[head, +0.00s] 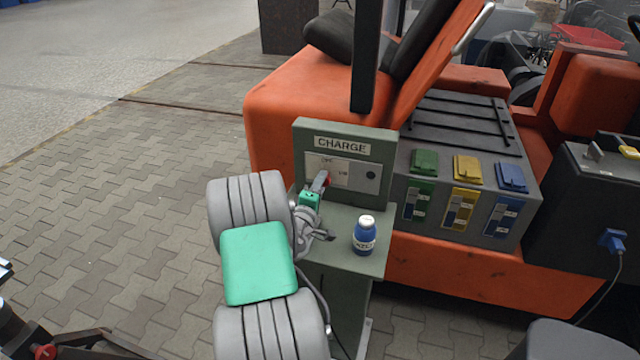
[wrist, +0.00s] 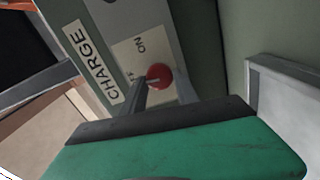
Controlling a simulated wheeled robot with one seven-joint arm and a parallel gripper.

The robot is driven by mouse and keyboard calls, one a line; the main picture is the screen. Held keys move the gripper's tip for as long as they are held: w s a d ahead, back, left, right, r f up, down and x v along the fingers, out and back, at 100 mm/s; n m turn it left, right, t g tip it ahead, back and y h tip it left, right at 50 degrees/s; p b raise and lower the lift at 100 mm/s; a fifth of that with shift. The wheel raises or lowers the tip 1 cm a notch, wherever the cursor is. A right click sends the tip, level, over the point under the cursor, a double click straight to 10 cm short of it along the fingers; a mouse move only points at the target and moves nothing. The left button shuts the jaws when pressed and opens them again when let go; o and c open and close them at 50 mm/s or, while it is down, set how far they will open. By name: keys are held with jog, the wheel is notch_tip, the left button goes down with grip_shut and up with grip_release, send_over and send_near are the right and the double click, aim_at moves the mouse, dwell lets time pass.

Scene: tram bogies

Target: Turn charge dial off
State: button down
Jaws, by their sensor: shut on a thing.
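The charge dial is a red round knob (head: 328,180) on a pale plate (head: 350,174) under the word CHARGE, on a grey-green stand. In the wrist view the red dial (wrist: 160,76) sits beside the plate's ON marking, with the other marking partly hidden. My gripper (head: 321,184) reaches the dial from the left and front. Its fingers are shut on the dial; in the wrist view the grey finger (wrist: 145,93) meets its edge. The fingers hide part of the dial, and I cannot tell which way it points.
A blue bottle with a white cap (head: 364,238) stands on the stand's shelf (head: 345,262), right of my gripper. Behind is an orange vehicle (head: 300,100) with a grey box (head: 455,130) bearing green, yellow and blue lids. Paved floor (head: 120,190) is clear at left.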

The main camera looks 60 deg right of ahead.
jog(key=shift+n, duration=0.6)
jog(key=c, duration=0.9)
grip_release()
jog(key=shift+c, duration=0.2)
jog(key=s+a+b, duration=0.1)
jog(key=a, duration=0.6)
jog(key=shift+a, duration=0.35)
jog(key=shift+s, duration=0.1)
